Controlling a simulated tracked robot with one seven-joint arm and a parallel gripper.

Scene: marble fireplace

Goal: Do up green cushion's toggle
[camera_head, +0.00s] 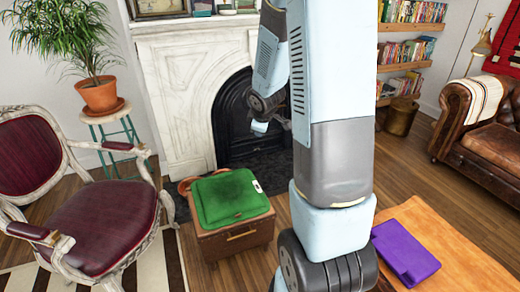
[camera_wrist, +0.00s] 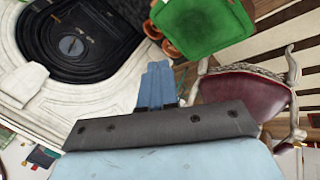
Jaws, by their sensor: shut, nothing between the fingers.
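The green cushion (camera_head: 226,198) lies flat on top of a wooden chest (camera_head: 238,240) before the fireplace. My gripper (camera_wrist: 158,68) is shut and empty. In the head view, my gripper (camera_head: 260,127) hangs in front of the black hearth opening, above and apart from the cushion.
A burgundy armchair (camera_head: 105,205) stands left of the chest, and a potted plant (camera_head: 100,94) on a stool is behind it. A purple item (camera_head: 405,250) lies on an orange-brown surface (camera_head: 450,255) at right. Terracotta pots (camera_wrist: 152,29) sit beside the chest.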

